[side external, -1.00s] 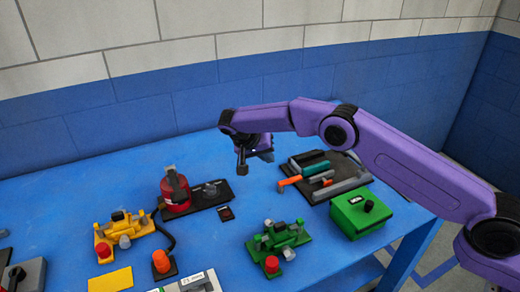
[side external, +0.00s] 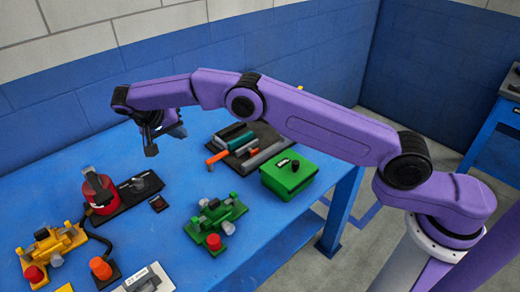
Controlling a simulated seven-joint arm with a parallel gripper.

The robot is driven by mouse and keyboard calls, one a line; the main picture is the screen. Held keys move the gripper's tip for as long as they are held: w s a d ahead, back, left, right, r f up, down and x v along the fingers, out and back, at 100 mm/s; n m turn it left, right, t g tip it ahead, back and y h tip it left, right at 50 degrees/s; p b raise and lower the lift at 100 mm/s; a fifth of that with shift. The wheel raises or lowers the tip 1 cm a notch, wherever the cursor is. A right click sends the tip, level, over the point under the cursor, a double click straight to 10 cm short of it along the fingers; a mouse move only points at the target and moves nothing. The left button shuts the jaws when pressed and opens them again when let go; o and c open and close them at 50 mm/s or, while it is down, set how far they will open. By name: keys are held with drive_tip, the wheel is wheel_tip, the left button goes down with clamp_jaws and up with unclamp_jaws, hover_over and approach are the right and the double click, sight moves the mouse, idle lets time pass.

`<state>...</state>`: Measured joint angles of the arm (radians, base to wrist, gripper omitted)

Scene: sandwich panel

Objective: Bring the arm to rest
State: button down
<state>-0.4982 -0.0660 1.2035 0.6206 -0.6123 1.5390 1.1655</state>
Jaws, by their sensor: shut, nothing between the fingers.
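My purple arm reaches leftward over the blue table (side external: 110,168) from its base at the right. My gripper (side external: 152,150) hangs at the arm's far left end, pointing down, above the back part of the table. It is shut and holds nothing. It is apart from the objects below it.
A tool tray (side external: 262,160), a green box (side external: 290,177), a green device (side external: 215,218) and a yellow device (side external: 50,245) also lie on the table. A wall stands behind. The table's back-left area is bare.

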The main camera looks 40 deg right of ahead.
drive_tip(key=s+d+r+n+y, duration=0.1)
drive_tip(key=s+r+n+y, duration=0.1)
drive_tip(key=s+r+n, duration=0.5)
drive_tip(key=s+d+r+n+y, duration=0.1)
drive_tip(key=s+r+n+y, duration=0.15)
drive_tip(key=s, duration=0.85)
drive_tip(key=s+d+n+y, duration=0.1)
drive_tip(key=s+d+n, duration=0.2)
drive_tip(key=s, duration=0.6)
drive_tip(key=s+d+f+n+g+y, duration=0.1)
drive_tip(key=s+d+n, duration=0.2)
drive_tip(key=s+d, duration=0.5)
drive_tip(key=s+d+f+n+y, duration=0.1)
drive_tip(key=s+d+n, duration=0.2)
drive_tip(key=s+d, duration=0.3)
drive_tip(key=s, duration=0.4)
drive_tip(key=shift+f+g, duration=0.15)
drive_tip(key=shift+g, duration=0.25)
